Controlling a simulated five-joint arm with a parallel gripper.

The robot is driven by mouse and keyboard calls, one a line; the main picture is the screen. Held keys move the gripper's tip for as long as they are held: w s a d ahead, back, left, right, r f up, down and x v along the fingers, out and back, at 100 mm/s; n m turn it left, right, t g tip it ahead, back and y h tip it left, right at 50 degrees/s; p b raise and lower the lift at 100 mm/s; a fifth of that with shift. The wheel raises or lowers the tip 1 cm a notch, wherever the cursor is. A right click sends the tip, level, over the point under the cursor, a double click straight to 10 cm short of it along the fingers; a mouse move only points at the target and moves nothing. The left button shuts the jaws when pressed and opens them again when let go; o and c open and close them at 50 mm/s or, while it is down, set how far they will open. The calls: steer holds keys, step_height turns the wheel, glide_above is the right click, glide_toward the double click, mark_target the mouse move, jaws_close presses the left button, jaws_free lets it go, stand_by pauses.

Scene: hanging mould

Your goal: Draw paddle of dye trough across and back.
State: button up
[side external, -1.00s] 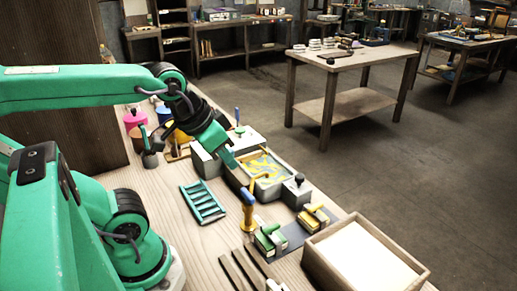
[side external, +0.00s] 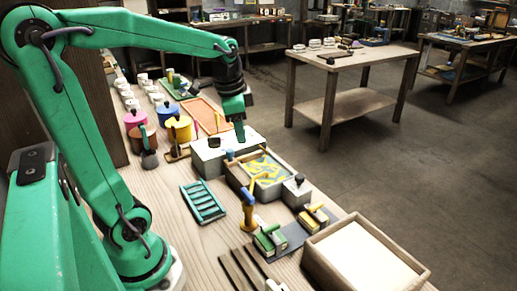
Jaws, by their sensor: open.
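My gripper (side external: 239,131) is open and points down over the far part of a long pale grey box (side external: 210,159). I cannot tell whether its fingertips touch anything there. A small dark blue knob (side external: 229,155) shows on the near side of the box, apart from my gripper. I cannot tell for sure which part is the paddle. Beside the box, a wooden-sided trough (side external: 237,180) holds a yellow and blue-grey marbled surface (side external: 264,169).
A green rack (side external: 203,201) lies on the bench to the left. A yellow-handled tool (side external: 249,212), a grey block with a dark knob (side external: 297,190) and a pale-filled wooden box (side external: 361,257) stand nearer.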

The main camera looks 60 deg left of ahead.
mark_target(230, 150)
steer(key=w+a+f+m, duration=0.1)
steer(key=a+f, duration=0.1)
steer(key=a, duration=0.2)
steer(key=w+a+f+m+g, duration=0.1)
steer(key=a, duration=0.3)
steer(key=w+a+f+m+g, duration=0.1)
steer(key=a+f, duration=0.1)
steer(key=a, duration=0.2)
steer(key=shift+f+m+h, duration=0.3)
steer(key=shift+f, duration=0.05)
steer(key=shift+a+f, duration=0.3)
steer(key=shift+a, duration=0.3)
steer(key=shift+f, duration=0.1)
steer(key=shift+f, duration=3.85)
steer(key=shift+c, duration=0.2)
steer(key=shift+d, duration=0.15)
jaws_close()
